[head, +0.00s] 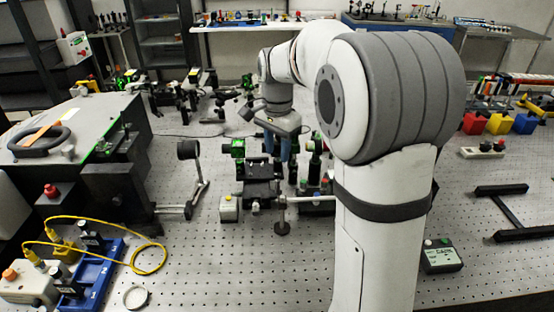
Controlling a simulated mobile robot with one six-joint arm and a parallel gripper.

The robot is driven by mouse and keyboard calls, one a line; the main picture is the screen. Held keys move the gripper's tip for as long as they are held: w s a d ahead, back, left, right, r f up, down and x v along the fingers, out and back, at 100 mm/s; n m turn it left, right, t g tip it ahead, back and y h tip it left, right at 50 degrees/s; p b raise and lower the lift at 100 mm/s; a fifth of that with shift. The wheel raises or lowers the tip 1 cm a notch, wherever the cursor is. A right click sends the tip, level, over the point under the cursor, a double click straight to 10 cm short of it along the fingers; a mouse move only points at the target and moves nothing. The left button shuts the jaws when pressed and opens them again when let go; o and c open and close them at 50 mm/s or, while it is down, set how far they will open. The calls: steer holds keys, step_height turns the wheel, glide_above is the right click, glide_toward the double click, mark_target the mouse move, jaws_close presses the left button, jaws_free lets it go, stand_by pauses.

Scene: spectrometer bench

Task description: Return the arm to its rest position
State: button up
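My arm rises from the front of the bench, right of the middle, and reaches away over it.
A black stage assembly (262,188) and several posts stand close below my gripper. A blue tray (92,277) with a yellow fibre cable (150,262) lies at the front left. A black frame (505,205) lies at right. The perforated bench (220,270) is bare at front centre.

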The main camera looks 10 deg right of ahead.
steer(key=shift+r, duration=0.3)
steer(key=shift+s, duration=0.1)
steer(key=s+f+n+t, duration=0.1)
steer(key=s+n, duration=0.4)
steer(key=s, duration=0.7)
steer(key=s+f+n+t, duration=0.1)
steer(key=s+f+n, duration=0.1)
steer(key=s+n, duration=0.4)
steer(key=s, duration=0.5)
steer(key=shift+s+f+t, duration=0.4)
